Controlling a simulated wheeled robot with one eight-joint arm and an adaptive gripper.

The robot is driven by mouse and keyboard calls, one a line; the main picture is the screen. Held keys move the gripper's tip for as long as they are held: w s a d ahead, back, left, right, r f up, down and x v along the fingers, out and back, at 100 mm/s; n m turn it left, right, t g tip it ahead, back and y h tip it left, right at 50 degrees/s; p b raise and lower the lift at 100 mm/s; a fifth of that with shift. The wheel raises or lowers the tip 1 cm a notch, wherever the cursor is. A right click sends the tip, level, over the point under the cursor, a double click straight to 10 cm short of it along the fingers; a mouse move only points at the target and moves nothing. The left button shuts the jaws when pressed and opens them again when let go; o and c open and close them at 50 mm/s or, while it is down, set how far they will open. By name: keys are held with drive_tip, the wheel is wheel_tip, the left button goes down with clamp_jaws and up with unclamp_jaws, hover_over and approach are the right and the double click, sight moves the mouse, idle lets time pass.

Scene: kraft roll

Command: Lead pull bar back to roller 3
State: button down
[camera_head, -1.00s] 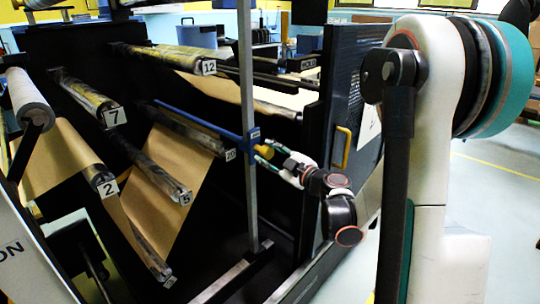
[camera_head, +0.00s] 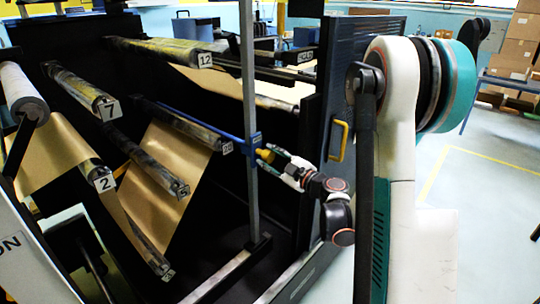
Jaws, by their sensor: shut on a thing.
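The pull bar (camera_head: 205,126) is a long blue bar running along the roller with a tag that seems to read 20 (camera_head: 228,148), behind the grey upright post. A yellow handle (camera_head: 264,155) sits at its near end, right of the post. My gripper (camera_head: 272,156) is shut on this yellow handle. The lowest roller (camera_head: 150,258) is at the bottom left; its tag is too small to read surely, so I cannot tell if it is roller 3. Brown kraft paper (camera_head: 168,168) hangs in a sloping sheet between the rollers.
Rollers tagged 12 (camera_head: 165,48), 7 (camera_head: 75,85), 2 (camera_head: 92,165) and 5 (camera_head: 150,165) jut from the dark frame. The grey upright post (camera_head: 249,100) stands before them. A door with a yellow handle (camera_head: 338,141) is on the right, with open floor beyond.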

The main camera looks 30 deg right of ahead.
drive_tip(key=shift+f, duration=0.1)
drive_tip(key=shift+s+a+f, duration=0.1)
drive_tip(key=shift+a+f, duration=0.2)
drive_tip(key=shift+f, duration=0.55)
drive_tip(key=shift+s+a+f, duration=0.1)
drive_tip(key=shift+a+f, duration=0.15)
drive_tip(key=shift+f, duration=0.6)
drive_tip(key=shift+a, duration=0.1)
